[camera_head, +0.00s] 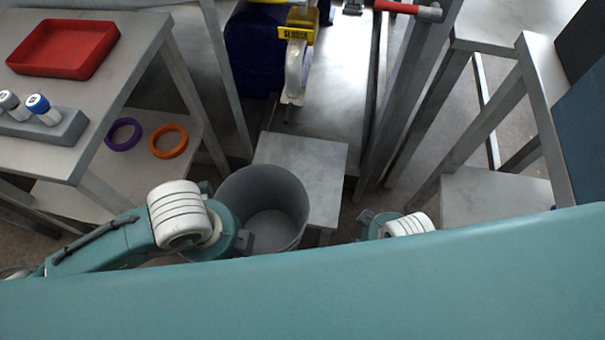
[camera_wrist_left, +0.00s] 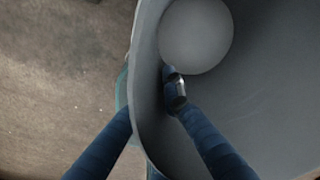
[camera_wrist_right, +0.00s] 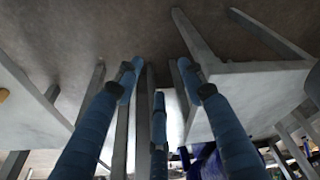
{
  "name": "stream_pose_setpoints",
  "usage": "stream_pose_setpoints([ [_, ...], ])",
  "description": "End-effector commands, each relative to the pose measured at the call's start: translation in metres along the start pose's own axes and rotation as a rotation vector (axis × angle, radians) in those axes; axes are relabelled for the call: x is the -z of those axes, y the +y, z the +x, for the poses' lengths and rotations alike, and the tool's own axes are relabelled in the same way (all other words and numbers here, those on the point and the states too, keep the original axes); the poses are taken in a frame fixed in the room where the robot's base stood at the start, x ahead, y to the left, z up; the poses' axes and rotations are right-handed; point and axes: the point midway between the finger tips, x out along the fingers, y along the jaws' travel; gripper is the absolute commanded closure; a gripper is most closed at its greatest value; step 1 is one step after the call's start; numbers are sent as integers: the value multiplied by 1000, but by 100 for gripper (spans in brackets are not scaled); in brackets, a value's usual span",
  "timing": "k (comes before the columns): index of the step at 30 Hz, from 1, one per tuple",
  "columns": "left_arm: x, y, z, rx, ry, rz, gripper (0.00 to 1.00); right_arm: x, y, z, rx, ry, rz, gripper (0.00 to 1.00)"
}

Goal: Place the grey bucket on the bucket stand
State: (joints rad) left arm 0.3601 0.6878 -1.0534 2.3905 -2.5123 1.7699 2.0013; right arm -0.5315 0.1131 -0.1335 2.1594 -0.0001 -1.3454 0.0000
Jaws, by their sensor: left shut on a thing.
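The grey bucket (camera_head: 288,215) is upright and looks empty inside, in the lower middle of the head view. My left gripper (camera_wrist_left: 152,95) is shut on its wall, with fingers inside and outside the rim. The bucket stand, a low square grey table (camera_head: 320,165), is just behind and right of the bucket. The bucket overlaps its front left part in the picture; I cannot tell whether they touch. My right gripper (camera_wrist_right: 160,85) is open and empty, its fingers spread. In the head view only part of the right wrist shows, right of the bucket.
At left a table (camera_head: 120,60) holds a red tray (camera_head: 65,48) and a rack (camera_head: 50,128) with two vials. A blue machine (camera_head: 250,50) stands behind the stand. Metal frame legs (camera_head: 410,95) rise at right.

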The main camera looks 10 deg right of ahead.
Motion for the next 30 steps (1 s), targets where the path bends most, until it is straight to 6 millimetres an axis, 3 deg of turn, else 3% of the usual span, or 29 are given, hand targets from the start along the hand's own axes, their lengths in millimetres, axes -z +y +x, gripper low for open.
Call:
stream_pose_setpoints([
  [8, 0, -6, 12, 4, -18, -154, 100, 0, 0, -6, -1, 6, 1, 60],
  [17, -38, -68, 19, 6, -20, -159, 100, 2, 1, -18, -2, 13, 2, 60],
  [24, -70, -121, 25, 4, -18, -158, 100, 4, 2, -39, -4, 26, 3, 60],
  [30, -87, -149, 28, 2, -16, -156, 100, 4, 2, -54, -5, 31, 4, 60],
])
